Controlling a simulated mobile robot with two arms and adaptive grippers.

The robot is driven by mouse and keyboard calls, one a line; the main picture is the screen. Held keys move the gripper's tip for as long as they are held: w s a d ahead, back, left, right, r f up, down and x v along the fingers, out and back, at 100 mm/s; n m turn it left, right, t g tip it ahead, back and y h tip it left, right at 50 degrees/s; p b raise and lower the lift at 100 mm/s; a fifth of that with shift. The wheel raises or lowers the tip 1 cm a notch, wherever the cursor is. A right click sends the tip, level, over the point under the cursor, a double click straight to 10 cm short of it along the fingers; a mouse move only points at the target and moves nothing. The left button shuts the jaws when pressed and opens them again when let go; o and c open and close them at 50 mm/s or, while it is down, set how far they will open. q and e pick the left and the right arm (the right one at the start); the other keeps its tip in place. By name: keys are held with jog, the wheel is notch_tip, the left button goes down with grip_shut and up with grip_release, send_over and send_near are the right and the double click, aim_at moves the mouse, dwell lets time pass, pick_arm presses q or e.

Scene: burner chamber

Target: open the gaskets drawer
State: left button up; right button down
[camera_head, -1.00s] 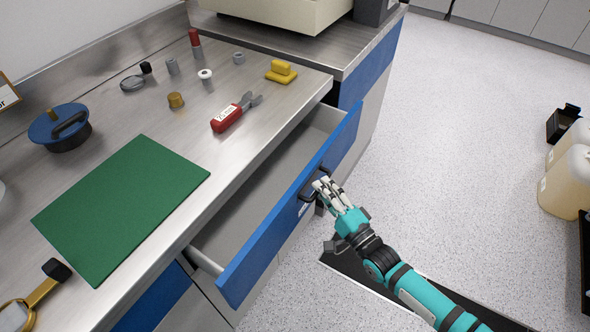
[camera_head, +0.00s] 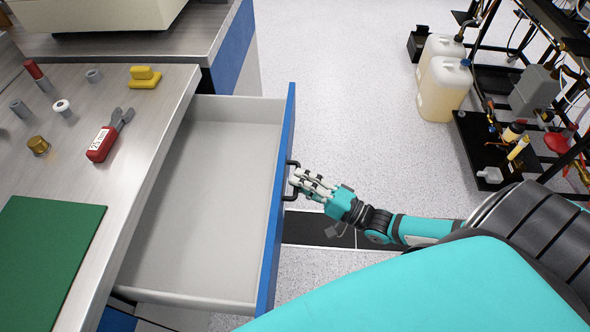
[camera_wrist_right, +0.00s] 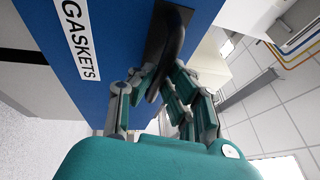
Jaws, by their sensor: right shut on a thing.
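The gaskets drawer (camera_head: 205,200) is pulled well out of the bench in the head view, and its grey inside looks empty. Its blue front (camera_head: 278,215) faces right. In the right wrist view the front carries a white GASKETS label (camera_wrist_right: 80,38). My right gripper (camera_head: 300,183) is at the drawer's dark handle (camera_head: 291,165). In the right wrist view its fingers (camera_wrist_right: 165,95) are closed around the handle (camera_wrist_right: 172,50). My left gripper is not in view.
The steel bench top (camera_head: 150,130) holds a green mat (camera_head: 45,255), a red-handled tool (camera_head: 105,140), a yellow object (camera_head: 145,77) and several small parts. Pale jugs (camera_head: 443,88) and a dark rack (camera_head: 500,150) stand at right. The speckled floor beyond the drawer is clear.

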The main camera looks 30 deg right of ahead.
jog(key=shift+s+f, duration=0.1)
jog(key=shift+f, duration=0.1)
jog(key=c, duration=1.4)
grip_release()
jog(key=shift+r, duration=0.1)
jog(key=shift+o, duration=0.2)
jog(key=v, duration=1.2)
